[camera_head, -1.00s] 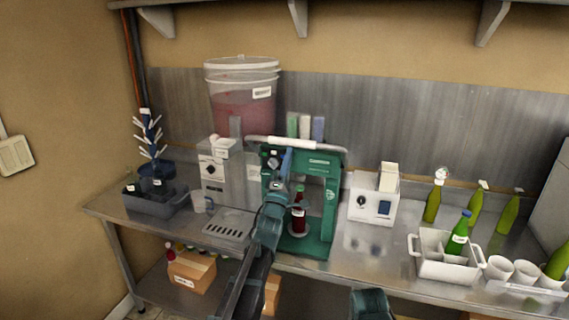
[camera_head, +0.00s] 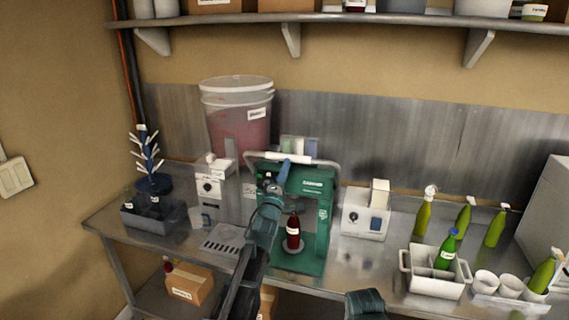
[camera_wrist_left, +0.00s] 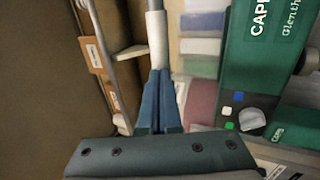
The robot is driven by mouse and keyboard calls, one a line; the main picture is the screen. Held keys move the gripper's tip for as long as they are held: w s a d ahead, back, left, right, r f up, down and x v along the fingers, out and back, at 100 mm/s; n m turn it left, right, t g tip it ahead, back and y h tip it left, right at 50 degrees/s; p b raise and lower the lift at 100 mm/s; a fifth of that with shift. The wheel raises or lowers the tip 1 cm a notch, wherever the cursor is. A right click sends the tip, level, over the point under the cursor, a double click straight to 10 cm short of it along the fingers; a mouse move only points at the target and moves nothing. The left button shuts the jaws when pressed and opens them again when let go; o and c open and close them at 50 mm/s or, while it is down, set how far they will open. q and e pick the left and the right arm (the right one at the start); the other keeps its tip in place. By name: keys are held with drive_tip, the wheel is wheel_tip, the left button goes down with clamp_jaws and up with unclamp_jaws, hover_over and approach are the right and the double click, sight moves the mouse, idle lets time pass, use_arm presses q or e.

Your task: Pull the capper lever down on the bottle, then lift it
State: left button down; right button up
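The green capper (camera_head: 312,195) stands on the steel bench, with its white-sleeved lever bar (camera_head: 264,155) raised across the top. A dark red bottle (camera_head: 293,232) stands upright on the capper's round plate. My left gripper (camera_head: 286,165) reaches up in front of the capper to the lever bar. In the left wrist view, the blue fingers (camera_wrist_left: 158,95) sit close together on either side of the white bar (camera_wrist_left: 157,40) and look shut on it.
A grey dispenser with a drip tray (camera_head: 224,240) stands left of the capper. A white box device (camera_head: 365,220) and a white crate (camera_head: 432,285) with a green bottle stand to the right. A large bucket (camera_head: 238,115) is behind.

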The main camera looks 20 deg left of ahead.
sight(288, 157)
use_arm(q)
drive_tip(key=shift+g, duration=0.7)
drive_tip(key=w+r+p, duration=0.2)
drive_tip(key=w+p, duration=0.1)
drive_tip(key=p, duration=0.1)
drive_tip(key=shift+w+r, duration=0.1)
drive_tip(key=shift+r, duration=0.3)
use_arm(e)
wheel_tip(288, 157, up, 6)
drive_tip(key=shift+s+f, duration=0.1)
drive_tip(key=shift+f, duration=0.1)
